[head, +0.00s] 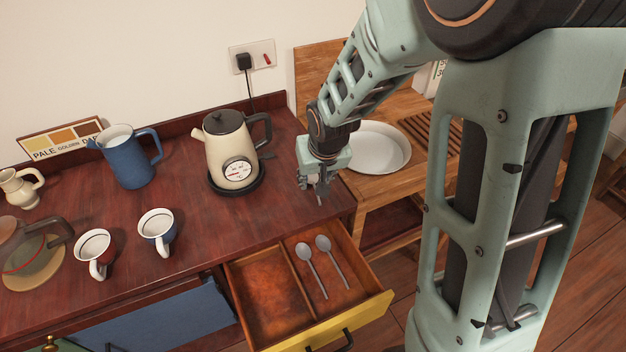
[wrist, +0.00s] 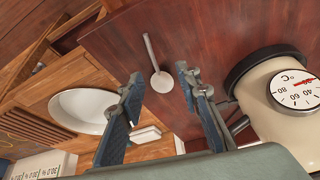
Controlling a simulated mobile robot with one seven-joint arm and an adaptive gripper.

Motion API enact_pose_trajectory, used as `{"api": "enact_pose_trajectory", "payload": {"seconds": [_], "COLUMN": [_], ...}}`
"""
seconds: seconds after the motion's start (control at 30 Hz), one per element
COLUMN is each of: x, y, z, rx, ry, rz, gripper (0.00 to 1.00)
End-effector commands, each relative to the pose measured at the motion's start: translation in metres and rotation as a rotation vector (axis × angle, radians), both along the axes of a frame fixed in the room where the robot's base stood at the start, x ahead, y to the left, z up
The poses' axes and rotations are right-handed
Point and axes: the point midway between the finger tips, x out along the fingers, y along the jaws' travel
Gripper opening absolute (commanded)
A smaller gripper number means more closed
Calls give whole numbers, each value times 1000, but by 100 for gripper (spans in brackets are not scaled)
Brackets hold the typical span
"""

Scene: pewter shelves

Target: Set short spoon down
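My gripper (head: 318,188) hangs low over the right end of the dark red counter, right of the kettle. In the wrist view my gripper (wrist: 160,84) has its fingers spread, with nothing pinched between them. A pale spoon (wrist: 161,80) appears to lie on the counter just beyond the fingertips, its bowl in line with the gap. In the head view that spoon is mostly hidden by the gripper. Two grey spoons (head: 313,269) lie side by side in the right compartment of the open drawer (head: 362,315).
A cream kettle (head: 228,150) on a black base stands close left of my gripper. A white plate (head: 376,150) is on the wooden surface to the right. Two mugs (head: 157,229), a blue pitcher (head: 127,160) and a glass pot (head: 22,250) stand farther left. The drawer's left compartment looks empty.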

Motion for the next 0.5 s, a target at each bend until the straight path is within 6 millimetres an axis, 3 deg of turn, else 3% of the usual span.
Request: {"api": "enact_pose_trajectory", "payload": {"seconds": [0.5], "x": [25], "y": [-1], "z": [-44], "rx": [0], "ry": [0], "rz": [0], "gripper": [31]}}
